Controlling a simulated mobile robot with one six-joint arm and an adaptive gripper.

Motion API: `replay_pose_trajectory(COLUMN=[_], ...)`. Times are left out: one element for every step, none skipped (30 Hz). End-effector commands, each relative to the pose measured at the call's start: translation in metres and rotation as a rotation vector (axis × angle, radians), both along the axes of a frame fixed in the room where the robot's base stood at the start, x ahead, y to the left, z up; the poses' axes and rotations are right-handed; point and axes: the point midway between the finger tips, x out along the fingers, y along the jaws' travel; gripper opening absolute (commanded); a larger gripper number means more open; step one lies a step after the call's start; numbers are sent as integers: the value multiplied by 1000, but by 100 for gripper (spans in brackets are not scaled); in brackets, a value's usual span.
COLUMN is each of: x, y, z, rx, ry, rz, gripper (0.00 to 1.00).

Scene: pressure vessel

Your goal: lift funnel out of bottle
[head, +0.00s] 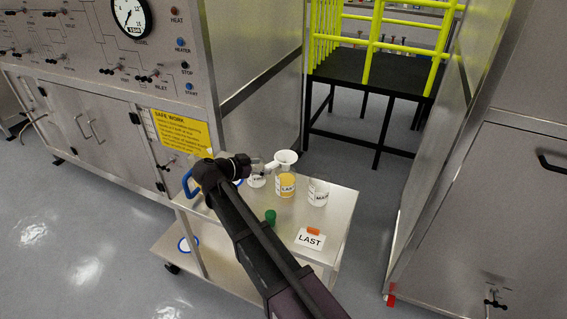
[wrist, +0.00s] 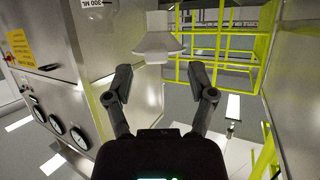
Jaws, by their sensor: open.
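The white funnel (head: 287,156) sits wide end up at the mouth of the bottle labelled LAST (head: 286,190), which holds yellow liquid. How deep its stem goes is not clear. My gripper (head: 266,166) is just left of the funnel in the head view. In the wrist view, which looks upside down, my open gripper (wrist: 168,88) has its two fingers spread apart. The funnel (wrist: 158,42) shows beyond the gap between them, and nothing is held.
A clear bottle (head: 318,194) stands right of the LAST bottle, and another (head: 257,181) left of it. A steel panel (head: 255,60) rises behind.

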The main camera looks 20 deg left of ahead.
Motion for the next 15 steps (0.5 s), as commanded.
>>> replay_pose_trajectory(x=[4,7,10,13,15,19,22,24,27,29,30,31,32,32,32], y=[-5,-7,-10,-12,-14,-16,-18,-19,-21,-22,-23,-23,-24,-24,-24], z=[-3,-5,-6,-7,-8,-11,-12,-13,-14,-14,-15,-15,-15,-15,-15], rx=[-1,0,0,0,0,0,0,0,0,0,0,1,1,1,1], ry=[0,0,0,0,0,0,0,0,0,0,0,0,0,0,-1], rz=[-2,-2,-2,-1,-1,-1,-2,-2,-2,-1,-1,0,0,0,1], gripper=[71,71,71,71,71,71,71,71,71,71,71,71,71,71,71])
